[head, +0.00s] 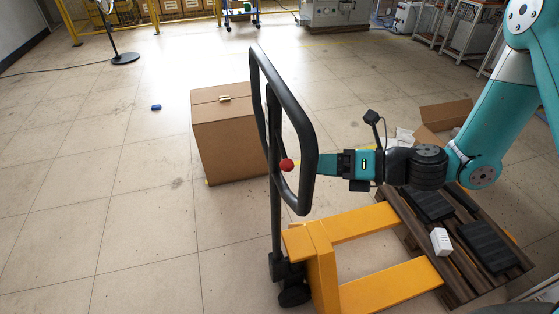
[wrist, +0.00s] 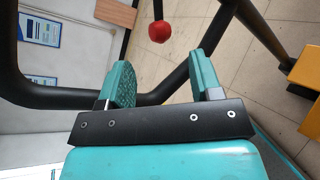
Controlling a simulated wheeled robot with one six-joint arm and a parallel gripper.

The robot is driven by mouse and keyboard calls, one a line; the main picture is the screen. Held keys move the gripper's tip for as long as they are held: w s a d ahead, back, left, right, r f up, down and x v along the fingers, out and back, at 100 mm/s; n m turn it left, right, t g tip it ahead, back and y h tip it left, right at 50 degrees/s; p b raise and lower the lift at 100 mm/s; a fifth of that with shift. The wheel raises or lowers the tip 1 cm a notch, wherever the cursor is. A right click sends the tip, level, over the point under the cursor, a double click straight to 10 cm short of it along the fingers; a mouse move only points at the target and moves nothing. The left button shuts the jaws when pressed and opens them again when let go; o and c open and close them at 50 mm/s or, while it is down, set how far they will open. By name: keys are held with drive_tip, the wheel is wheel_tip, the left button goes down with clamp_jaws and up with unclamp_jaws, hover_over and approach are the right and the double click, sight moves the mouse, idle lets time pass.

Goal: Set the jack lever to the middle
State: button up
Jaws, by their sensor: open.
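The pallet jack (head: 322,262) is yellow with a tall black handle loop (head: 300,120). The jack lever shows as a red ball (head: 287,165) inside the loop, near its lower part. In the wrist view the red ball (wrist: 159,32) hangs on a thin dark stem beyond the fingertips, roughly between them. My gripper (head: 325,165) comes from the right at about the ball's height, by the right bar of the loop. In the wrist view its teal fingers (wrist: 160,72) are open, with a black bar of the handle passing just beyond and between them. Contact cannot be told.
A wooden pallet (head: 455,285) with dark flat items and a small white box (head: 440,241) lies at the lower right. A closed cardboard box (head: 235,140) stands behind the handle; an open one (head: 445,115) is at the right.

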sight(290, 165)
drive_tip(key=p+x, duration=0.2)
drive_tip(key=x, duration=0.8)
drive_tip(key=shift+a, duration=0.15)
drive_tip(key=shift+c, duration=0.2)
